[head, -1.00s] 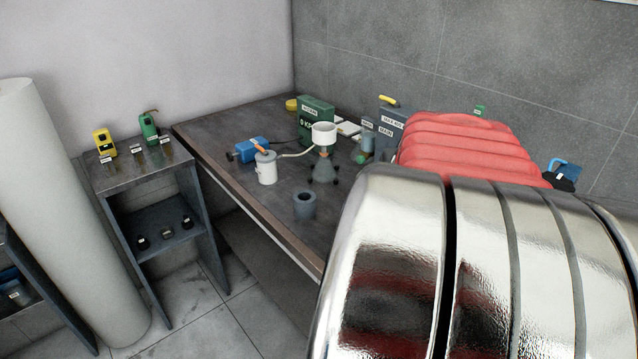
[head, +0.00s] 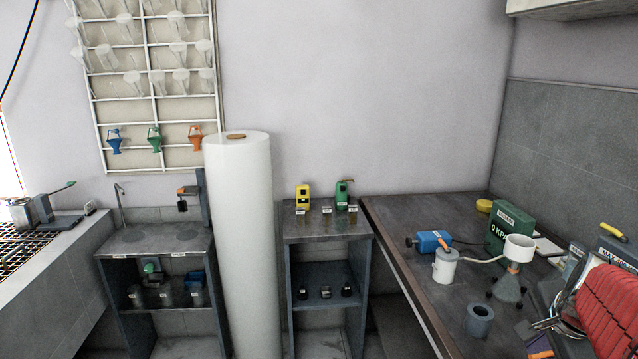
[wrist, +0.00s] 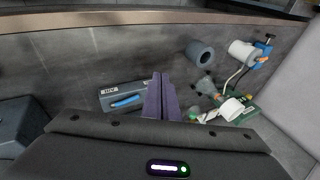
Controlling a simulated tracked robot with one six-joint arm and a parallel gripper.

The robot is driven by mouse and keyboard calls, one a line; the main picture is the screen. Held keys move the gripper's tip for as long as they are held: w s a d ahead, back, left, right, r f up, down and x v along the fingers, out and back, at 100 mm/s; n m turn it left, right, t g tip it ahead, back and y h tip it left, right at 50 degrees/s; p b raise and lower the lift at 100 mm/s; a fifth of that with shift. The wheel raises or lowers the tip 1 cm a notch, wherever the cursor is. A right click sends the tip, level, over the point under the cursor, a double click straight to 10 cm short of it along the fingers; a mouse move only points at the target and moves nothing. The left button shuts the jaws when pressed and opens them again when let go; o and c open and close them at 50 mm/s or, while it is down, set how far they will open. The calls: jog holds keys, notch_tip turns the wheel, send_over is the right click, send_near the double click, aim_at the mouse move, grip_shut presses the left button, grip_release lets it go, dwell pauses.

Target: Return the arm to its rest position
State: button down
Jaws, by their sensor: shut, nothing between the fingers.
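My gripper (wrist: 160,95) shows in the wrist view, its two dark purple fingers shut together with nothing between them. It hangs over the dark bench top (wrist: 90,70). A grey labelled box (wrist: 115,90) with a blue handle lies just left of the fingertips in that view; I cannot tell how far below it is.
On the bench (head: 400,230) stand a grey cup (head: 479,320), a white canister (head: 445,266), a blue device (head: 432,242), a white funnel (head: 519,248) and a green box (head: 508,228). A white column (head: 240,240) and a small shelf unit (head: 328,240) stand left of it.

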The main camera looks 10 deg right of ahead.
jog(key=s+a+n+y, duration=0.1)
jog(key=s+a+n, duration=0.1)
jog(key=a+n, duration=0.8)
jog(key=s+a+n+y, duration=0.2)
jog(key=a+n, duration=0.7)
jog(key=a, duration=1.2)
jog(key=shift+s+n, duration=0.4)
jog(key=shift+s, duration=0.4)
jog(key=shift+d, duration=0.1)
